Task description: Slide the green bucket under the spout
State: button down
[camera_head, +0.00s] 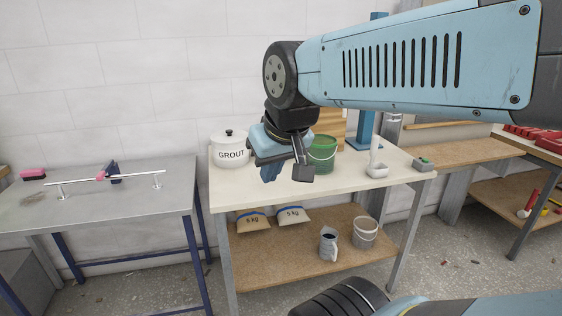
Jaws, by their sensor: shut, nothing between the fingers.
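The green bucket (323,158) stands upright on the pale top of the middle workbench, partly hidden behind my gripper. My gripper (287,173) hangs from my arm in front and to the left of the bucket in the picture. It points down and is shut with nothing in it. I cannot tell whether it touches the bucket or the bench. A blue upright post (367,112) rises behind the bucket, to its right. My arm covers the upper part of that area, and I cannot make out a spout.
A white lidded pot marked GROUT (231,152) stands left of my gripper. The lower shelf (290,256) holds bags, a jug and a pale bucket. The bench's front middle is clear.

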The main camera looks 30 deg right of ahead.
aim_at(321, 153)
jog(key=z, duration=0.1)
jog(key=i, duration=0.9)
jog(key=u, duration=0.05)
